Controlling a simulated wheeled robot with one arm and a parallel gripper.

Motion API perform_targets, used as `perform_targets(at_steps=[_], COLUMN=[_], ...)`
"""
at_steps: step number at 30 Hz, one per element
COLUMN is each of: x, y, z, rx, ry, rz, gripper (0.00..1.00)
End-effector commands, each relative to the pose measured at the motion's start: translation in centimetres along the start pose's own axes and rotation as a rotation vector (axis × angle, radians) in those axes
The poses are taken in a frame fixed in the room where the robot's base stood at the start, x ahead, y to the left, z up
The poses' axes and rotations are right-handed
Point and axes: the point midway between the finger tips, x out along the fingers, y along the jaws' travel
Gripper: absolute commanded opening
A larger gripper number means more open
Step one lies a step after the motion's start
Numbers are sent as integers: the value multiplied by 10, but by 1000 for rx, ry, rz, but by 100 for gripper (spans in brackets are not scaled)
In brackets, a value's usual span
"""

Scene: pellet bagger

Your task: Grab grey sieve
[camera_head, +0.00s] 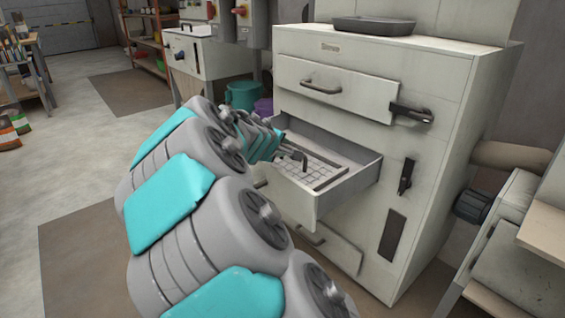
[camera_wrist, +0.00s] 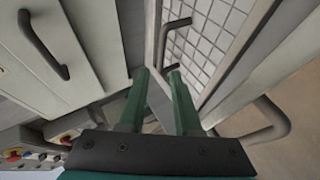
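The grey sieve (camera_head: 325,172) lies in the open drawer (camera_head: 352,189), its wire mesh facing up. A dark bent handle (camera_head: 303,158) stands up at its near left side. In the wrist view the mesh (camera_wrist: 218,28) fills the upper right, and the handle (camera_wrist: 176,36) is just beyond my fingertips. My gripper (camera_wrist: 158,71) has two green fingers, open with a narrow gap. Nothing is clearly held between them. In the head view my arm hides part of the drawer's left side, and the fingertips are hard to make out.
The cream cabinet (camera_head: 440,95) has shut drawers above and below the open one. A dark tray (camera_head: 374,26) sits on top. A teal bucket (camera_head: 242,95) and a purple one stand behind at left. The open drawer's front handle (camera_wrist: 268,122) is close to my gripper's right.

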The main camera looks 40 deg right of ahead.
Motion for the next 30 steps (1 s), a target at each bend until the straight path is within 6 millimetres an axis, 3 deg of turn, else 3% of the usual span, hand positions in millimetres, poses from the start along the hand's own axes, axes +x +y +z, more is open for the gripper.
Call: perform_targets(at_steps=[12,20,30], x=[61,76,118], y=[0,0,-3], z=[6,4,2], rx=[-18,-17,-17], ry=[-17,-14,-13], rz=[2,3,2], gripper=[32,32,32])
